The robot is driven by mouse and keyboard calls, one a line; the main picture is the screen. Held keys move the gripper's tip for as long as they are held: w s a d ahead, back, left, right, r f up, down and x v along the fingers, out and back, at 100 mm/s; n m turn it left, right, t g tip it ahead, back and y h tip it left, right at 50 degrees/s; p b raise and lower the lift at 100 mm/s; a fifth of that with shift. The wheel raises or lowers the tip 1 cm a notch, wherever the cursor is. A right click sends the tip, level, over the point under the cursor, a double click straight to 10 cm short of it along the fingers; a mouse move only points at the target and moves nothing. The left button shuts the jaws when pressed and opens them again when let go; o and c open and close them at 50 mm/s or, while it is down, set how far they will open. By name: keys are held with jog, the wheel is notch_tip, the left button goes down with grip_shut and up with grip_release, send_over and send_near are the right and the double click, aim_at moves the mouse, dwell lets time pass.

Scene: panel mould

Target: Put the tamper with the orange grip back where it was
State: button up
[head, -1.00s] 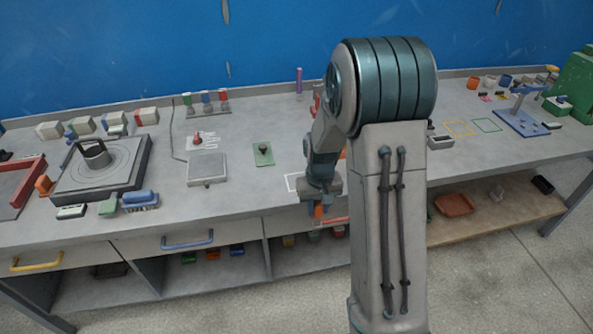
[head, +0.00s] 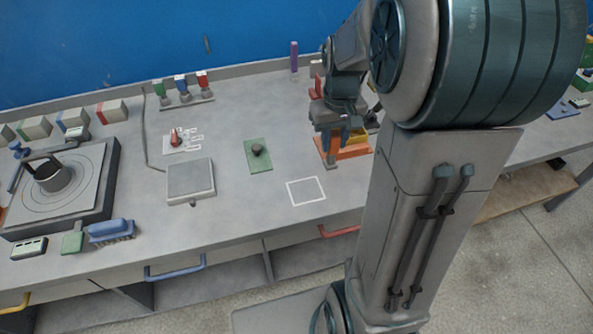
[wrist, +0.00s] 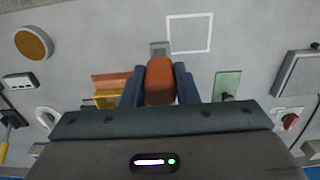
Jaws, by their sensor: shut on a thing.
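My gripper (head: 335,140) is shut on the orange grip of the tamper (wrist: 160,82). In the wrist view the grip sits between the two blue fingers, and a grey block (wrist: 160,48), seemingly the tamper's foot, shows just past it. In the head view the tamper is mostly hidden by the gripper; I cannot tell its height above the bench. A white square outline (head: 306,191) on the bench is empty, to the left and nearer the front edge than my gripper. It also shows in the wrist view (wrist: 190,33), beyond the tamper.
An orange and yellow stand (head: 355,148) is close beside my gripper. A green plate with a dark knob (head: 258,154) lies left of the outline. A grey square pad (head: 190,180) lies further left. A purple cylinder (head: 294,58) stands at the back. The bench around the outline is clear.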

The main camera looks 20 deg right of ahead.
jog(key=a+f+p, duration=0.1)
jog(key=a+f, duration=0.7)
jog(key=f, duration=0.1)
jog(key=shift+w+p, duration=0.35)
jog(key=shift+p, duration=0.05)
jog(key=o, duration=1)
jog(key=shift+f, duration=0.1)
